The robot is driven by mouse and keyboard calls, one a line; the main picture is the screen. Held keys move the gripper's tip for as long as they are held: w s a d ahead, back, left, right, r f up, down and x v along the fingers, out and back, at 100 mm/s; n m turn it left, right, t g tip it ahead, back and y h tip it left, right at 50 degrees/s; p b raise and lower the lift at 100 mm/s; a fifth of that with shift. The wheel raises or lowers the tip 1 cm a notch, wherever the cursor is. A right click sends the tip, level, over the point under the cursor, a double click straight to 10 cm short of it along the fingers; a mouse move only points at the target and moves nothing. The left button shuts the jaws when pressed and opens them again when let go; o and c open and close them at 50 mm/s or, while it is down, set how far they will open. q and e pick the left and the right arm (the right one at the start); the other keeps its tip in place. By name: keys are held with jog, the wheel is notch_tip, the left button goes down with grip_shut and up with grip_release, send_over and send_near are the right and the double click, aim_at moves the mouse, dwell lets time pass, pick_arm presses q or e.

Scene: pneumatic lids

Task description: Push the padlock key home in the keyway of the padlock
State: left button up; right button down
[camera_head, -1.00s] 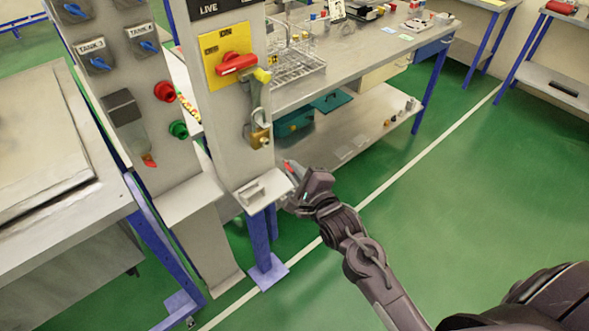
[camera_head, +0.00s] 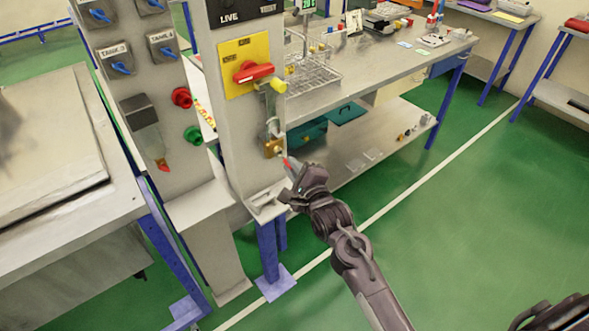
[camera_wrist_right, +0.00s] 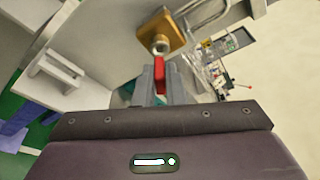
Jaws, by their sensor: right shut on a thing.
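The brass padlock (camera_head: 274,148) hangs by its shackle from the hasp below the red switch handle on the grey post. In the right wrist view the padlock (camera_wrist_right: 160,33) is ahead of the gripper, with its round keyway (camera_wrist_right: 160,47) facing it. My right gripper (camera_head: 291,168) is just below and right of the padlock. It is shut on the red-headed key (camera_wrist_right: 159,76), which also shows as a red spot in the head view (camera_head: 286,161). The key's tip is close to the keyway; I cannot tell whether it has entered. My left gripper is out of view.
A small grey shelf (camera_head: 268,208) juts from the post below the padlock. A panel with blue knobs and red and green buttons (camera_head: 182,97) stands to the left. A workbench (camera_head: 400,60) with a wire rack is behind. Green floor is open on the right.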

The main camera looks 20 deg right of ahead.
dwell(0.4)
dwell(0.6)
jog(key=shift+p, duration=0.8)
jog(key=shift+w+a+b, duration=0.25)
jog(key=shift+w, duration=0.4)
jog(key=shift+w+a+b, duration=0.2)
jog(key=shift+w, duration=0.45)
dwell(0.6)
jog(key=c, duration=1.4)
grip_release()
jog(key=shift+c, duration=0.2)
jog(key=shift+s, duration=0.1)
